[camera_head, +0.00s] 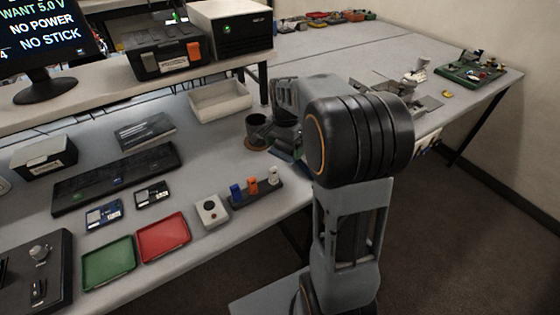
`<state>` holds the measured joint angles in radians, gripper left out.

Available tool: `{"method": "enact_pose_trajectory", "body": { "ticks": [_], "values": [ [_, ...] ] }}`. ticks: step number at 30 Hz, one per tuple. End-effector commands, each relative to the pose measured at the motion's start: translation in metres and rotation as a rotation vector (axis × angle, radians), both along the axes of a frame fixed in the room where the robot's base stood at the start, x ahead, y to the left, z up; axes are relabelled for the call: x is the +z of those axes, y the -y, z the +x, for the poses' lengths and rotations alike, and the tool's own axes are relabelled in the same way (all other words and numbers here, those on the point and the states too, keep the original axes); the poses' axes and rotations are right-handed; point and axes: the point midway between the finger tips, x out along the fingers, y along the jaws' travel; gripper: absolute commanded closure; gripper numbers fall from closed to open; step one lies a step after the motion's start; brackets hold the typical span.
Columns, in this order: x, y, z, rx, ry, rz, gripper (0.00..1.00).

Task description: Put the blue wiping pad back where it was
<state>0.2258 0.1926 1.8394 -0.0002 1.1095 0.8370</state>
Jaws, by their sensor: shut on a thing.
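My gripper (286,138) is low over the bench's right part, just right of a dark mug, and partly hidden by my own arm. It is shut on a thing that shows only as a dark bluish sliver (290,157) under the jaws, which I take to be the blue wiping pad. Most of it is hidden, and I cannot tell whether it touches the bench.
The dark mug (257,127) stands on a brown coaster close to my gripper. A rack (258,195) with blue, orange and white pieces, a white button box (211,211), a red tray (164,237) and a green tray (108,263) lie nearer. An empty beige bin (220,101) stands behind.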

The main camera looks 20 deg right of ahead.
Motion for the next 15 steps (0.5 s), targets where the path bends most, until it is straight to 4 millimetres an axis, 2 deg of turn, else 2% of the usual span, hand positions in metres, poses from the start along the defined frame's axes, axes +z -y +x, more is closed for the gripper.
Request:
{"method": "enact_pose_trajectory", "body": {
  "ticks": [4,11,15],
  "values": [
    [-0.025,-0.002,-0.001,0.003,-0.004,0.001,0.27],
    [-0.044,-0.001,0.000,0.002,-0.002,0.000,0.27],
    [-0.061,0.000,-0.001,0.000,-0.003,0.001,0.27]
  ]
}}
